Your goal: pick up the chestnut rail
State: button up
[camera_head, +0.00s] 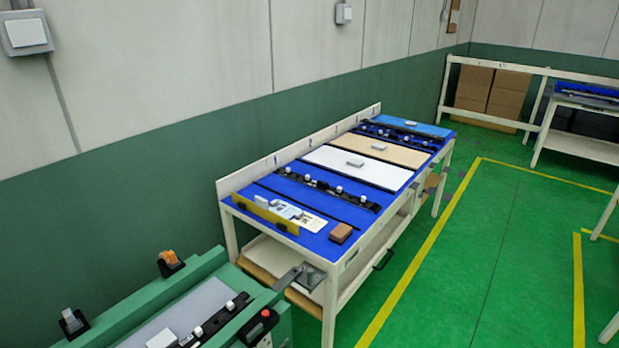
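No rail in view is clearly chestnut in colour. A long thin dark rail (303,206) lies across the blue top of the workbench (275,190), near its front end. Its exact colour is too small to tell. Black rails with white clips (325,189) lie just behind it, and a similar dark set (398,136) lies farther back. A small brown block (341,232) sits at the bench's near right corner. My gripper is not in view.
A white panel (345,168), a tan panel (385,150) and a blue panel (415,127) lie on the bench. A yellow angled strip (264,214) stands at its near end. A green machine (190,300) is at lower left. Green floor (470,270) is clear at right.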

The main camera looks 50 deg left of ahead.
aim_at(320, 186)
jog(key=u, duration=0.45)
jog(key=i, duration=1.7)
jog(key=u, duration=1.65)
jog(key=i, duration=0.9)
jog(key=u, duration=1.2)
jog(key=i, duration=0.2)
jog(key=u, duration=0.2)
